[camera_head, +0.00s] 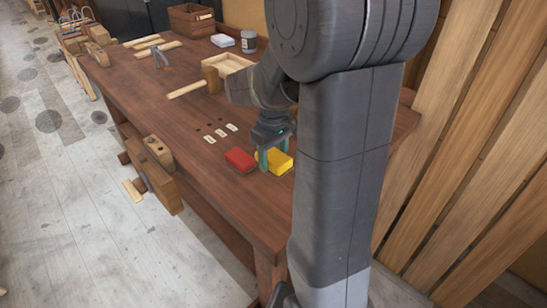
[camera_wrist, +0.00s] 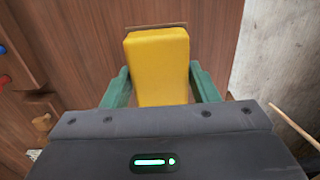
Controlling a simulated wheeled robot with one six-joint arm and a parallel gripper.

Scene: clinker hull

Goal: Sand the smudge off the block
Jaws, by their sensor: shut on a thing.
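A yellow block (camera_head: 282,164) is at the near end of the wooden workbench (camera_head: 165,105). My gripper (camera_head: 271,157) is shut on it, pointing down, with its green fingers on either side. In the wrist view the yellow block (camera_wrist: 158,65) fills the space between the fingers (camera_wrist: 160,88). I cannot tell whether it touches the bench top. A red block (camera_head: 240,160) lies on the bench just left of the yellow one. I cannot make out a smudge on either block, and the yellow block's underside is hidden.
Small pale cards (camera_head: 220,134) lie beside dark dots on the bench. A wooden tray (camera_head: 228,63), a grey can (camera_head: 249,40) and a brown crate (camera_head: 191,19) stand farther back. A wooden vise (camera_head: 158,153) juts from the left edge. Planks (camera_head: 480,130) line the right.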

